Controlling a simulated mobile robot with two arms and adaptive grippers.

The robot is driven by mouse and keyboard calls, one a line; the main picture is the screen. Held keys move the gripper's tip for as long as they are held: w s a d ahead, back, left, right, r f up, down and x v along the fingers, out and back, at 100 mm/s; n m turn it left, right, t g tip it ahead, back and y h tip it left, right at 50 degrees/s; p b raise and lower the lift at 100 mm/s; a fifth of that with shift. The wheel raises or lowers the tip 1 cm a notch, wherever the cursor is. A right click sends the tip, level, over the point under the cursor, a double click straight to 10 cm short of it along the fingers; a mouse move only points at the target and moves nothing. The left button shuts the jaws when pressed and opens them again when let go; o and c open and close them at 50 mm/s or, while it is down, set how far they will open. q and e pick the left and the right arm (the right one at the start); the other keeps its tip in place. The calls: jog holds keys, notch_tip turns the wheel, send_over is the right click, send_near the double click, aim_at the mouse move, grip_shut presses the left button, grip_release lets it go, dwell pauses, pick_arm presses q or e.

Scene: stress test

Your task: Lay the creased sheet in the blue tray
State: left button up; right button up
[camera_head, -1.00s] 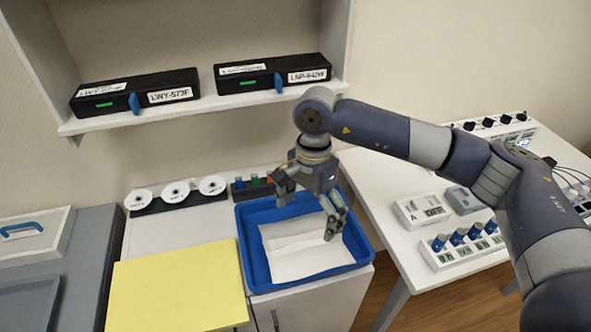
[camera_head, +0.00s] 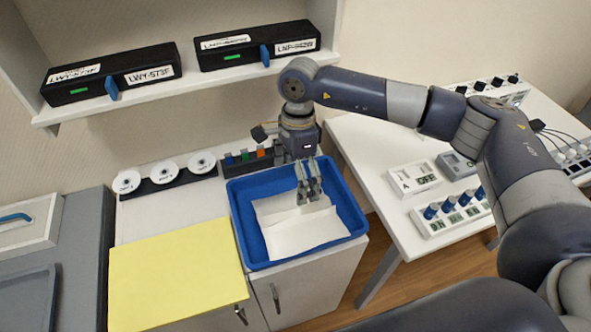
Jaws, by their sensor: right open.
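The creased white sheet (camera_head: 298,233) lies in the blue tray (camera_head: 251,250), on its floor, with a crease running across it. The tray stands on a white cabinet top. My right gripper (camera_head: 309,198) is open and points down over the far part of the sheet, inside the tray's outline. Its fingers cover a little of the sheet's far edge. Whether the fingertips touch the sheet cannot be told. My left gripper is not in view.
A yellow panel (camera_head: 175,272) lies left of the tray. Discs on a dark rack (camera_head: 165,173) and small coloured blocks (camera_head: 246,157) stand behind. A shelf with black boxes (camera_head: 112,73) hangs above. A white table (camera_head: 375,155) with devices is at the right.

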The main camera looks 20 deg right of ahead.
aim_at(294, 209)
jog(key=f, duration=0.2)
jog(key=s+f+p, duration=0.1)
jog(key=f, duration=0.5)
jog(key=shift+s+a+p, duration=0.15)
jog(key=shift+a+p, duration=0.2)
jog(key=shift+p, duration=0.05)
jog(key=shift+s+f, duration=0.1)
jog(key=shift+f, duration=0.3)
